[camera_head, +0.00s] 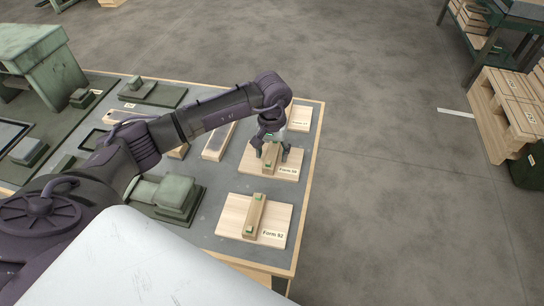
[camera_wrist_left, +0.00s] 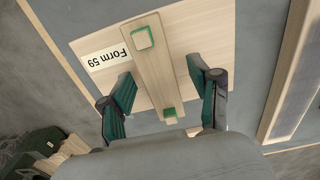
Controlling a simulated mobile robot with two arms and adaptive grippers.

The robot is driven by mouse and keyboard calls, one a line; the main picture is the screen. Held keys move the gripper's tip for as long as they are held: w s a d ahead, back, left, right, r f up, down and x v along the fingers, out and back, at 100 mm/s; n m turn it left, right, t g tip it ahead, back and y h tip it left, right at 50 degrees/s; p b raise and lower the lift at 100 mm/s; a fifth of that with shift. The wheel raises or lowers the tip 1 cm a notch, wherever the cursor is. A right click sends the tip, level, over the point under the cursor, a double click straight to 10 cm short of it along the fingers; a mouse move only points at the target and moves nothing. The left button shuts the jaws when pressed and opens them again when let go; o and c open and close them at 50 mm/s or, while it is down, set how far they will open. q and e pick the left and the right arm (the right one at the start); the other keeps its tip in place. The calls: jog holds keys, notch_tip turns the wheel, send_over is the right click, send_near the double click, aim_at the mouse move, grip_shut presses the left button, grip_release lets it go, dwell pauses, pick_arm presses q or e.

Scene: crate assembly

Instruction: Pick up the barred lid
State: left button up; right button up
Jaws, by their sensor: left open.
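A barred lid (camera_head: 287,158), a flat square wooden panel with a raised bar and green end pieces, lies on the grey table. Its label reads Form 59 in the left wrist view (camera_wrist_left: 205,30). My left gripper (camera_head: 272,145) is above this lid, pointing down. In the left wrist view my left gripper (camera_wrist_left: 160,70) is open, with one finger on each side of the bar (camera_wrist_left: 158,62). I cannot tell whether the fingers touch it. A second barred lid (camera_head: 232,213), with a similar bar, lies nearer me. My right gripper is not in view.
The grey table (camera_head: 225,180) has a pale wooden edge. Another wooden panel (camera_head: 299,117) lies behind the lid. Green blocks (camera_head: 172,193) and dark trays stand to the left. Open floor (camera_head: 390,180) lies right of the table.

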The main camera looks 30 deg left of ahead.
pick_arm(q)
jog(key=shift+f, duration=0.25)
grip_shut()
jog(key=shift+r, duration=0.15)
